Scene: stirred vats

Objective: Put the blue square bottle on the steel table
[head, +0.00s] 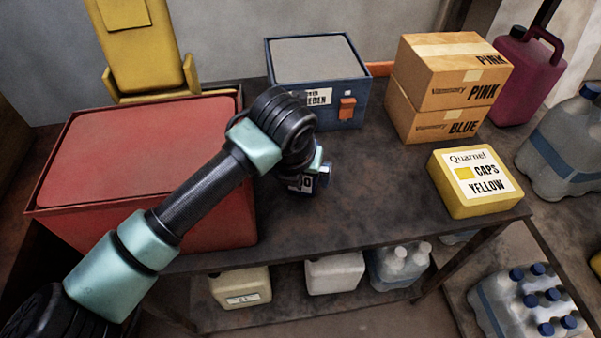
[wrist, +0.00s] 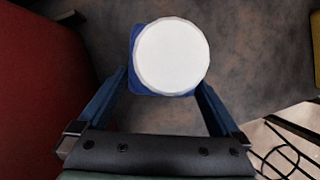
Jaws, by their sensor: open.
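The blue square bottle (wrist: 134,80) stands upright on the dark metal-topped table (wrist: 255,60), seen from above in the wrist view with its round white cap (wrist: 172,56). In the head view a piece of the bottle (head: 307,184) with a white label shows below my wrist, mostly hidden by the arm. My gripper (wrist: 166,88) is open, with its blue fingers reaching down on either side of the bottle; I cannot tell whether they touch it. The same table top (head: 370,185) shows in the head view.
A large red bin (head: 140,150) is close left. A blue box (head: 315,80) and stacked cartons (head: 450,85) stand behind, and a yellow caps box (head: 475,180) at the right corner. The table between bottle and yellow box is clear. Jugs sit on the shelf below.

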